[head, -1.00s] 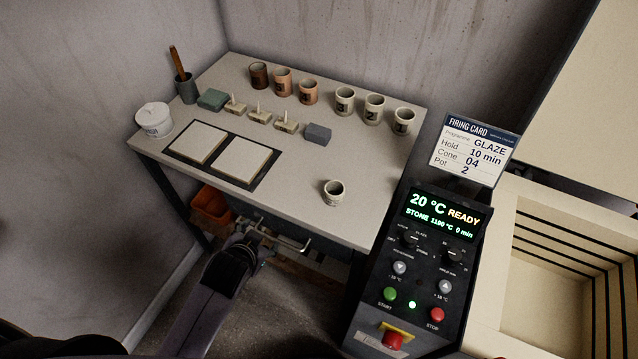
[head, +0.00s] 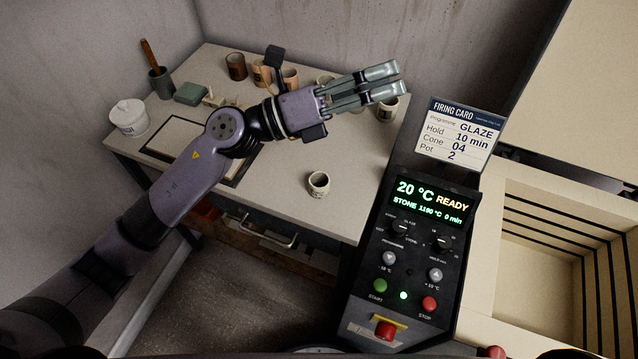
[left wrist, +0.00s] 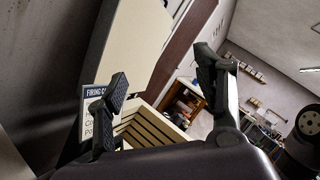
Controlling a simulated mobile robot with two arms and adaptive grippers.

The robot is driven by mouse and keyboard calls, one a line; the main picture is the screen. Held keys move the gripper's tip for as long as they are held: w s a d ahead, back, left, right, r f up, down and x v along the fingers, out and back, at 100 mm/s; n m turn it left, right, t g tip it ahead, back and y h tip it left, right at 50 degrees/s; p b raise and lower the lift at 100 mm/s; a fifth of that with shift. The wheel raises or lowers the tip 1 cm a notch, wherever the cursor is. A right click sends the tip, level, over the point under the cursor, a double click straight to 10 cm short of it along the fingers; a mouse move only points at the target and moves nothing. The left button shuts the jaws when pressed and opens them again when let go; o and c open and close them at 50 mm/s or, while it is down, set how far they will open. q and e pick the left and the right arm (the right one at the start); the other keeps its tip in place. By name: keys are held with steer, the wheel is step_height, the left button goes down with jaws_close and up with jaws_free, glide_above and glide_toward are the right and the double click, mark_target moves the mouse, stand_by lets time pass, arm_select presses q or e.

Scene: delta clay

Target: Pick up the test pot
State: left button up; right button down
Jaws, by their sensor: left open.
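A small cream pot with a dark inside (head: 318,185) stands upright and alone near the front of the table. Of the row of similar cream pots at the back right, the rightmost (head: 388,110) shows best; my gripper partly hides the others. Which one is the test pot I cannot tell for sure. My left gripper (head: 400,79) is open and empty, raised over the back right of the table, fingers pointing right. Its two spread fingers (left wrist: 160,72) show in the left wrist view with no pot between them. My right gripper is not in view.
The table (head: 275,200) also holds brown and orange cups (head: 236,67), a white tub (head: 129,117) and a green block (head: 191,93). The kiln control panel (head: 415,245), firing card (head: 456,138) and open kiln (head: 535,235) stand to the right.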

arm_select(q)
step_height(320, 180, down, 6)
steer(key=s+m+g+y, duration=0.2)
steer(key=m+g+y, duration=0.3)
steer(key=m, duration=0.2)
steer(key=m+t+y, duration=0.1)
steer(key=m+y, duration=0.3)
steer(key=y, duration=0.7)
glide_toward(319, 181)
steer(key=d+p, duration=0.1)
steer(key=s+d+f+p, duration=0.1)
steer(key=p, duration=0.1)
steer(key=shift+s+f, duration=0.15)
steer(key=shift+s, duration=0.15)
steer(key=p+x, duration=0.2)
steer(key=x, duration=0.2)
steer(key=shift+s, duration=0.2)
steer(key=shift+d+f, duration=0.2)
steer(key=shift+f, duration=0.45)
steer(key=shift+c, duration=0.3)
steer(key=c, duration=1.2)
steer(key=shift+o, duration=0.2)
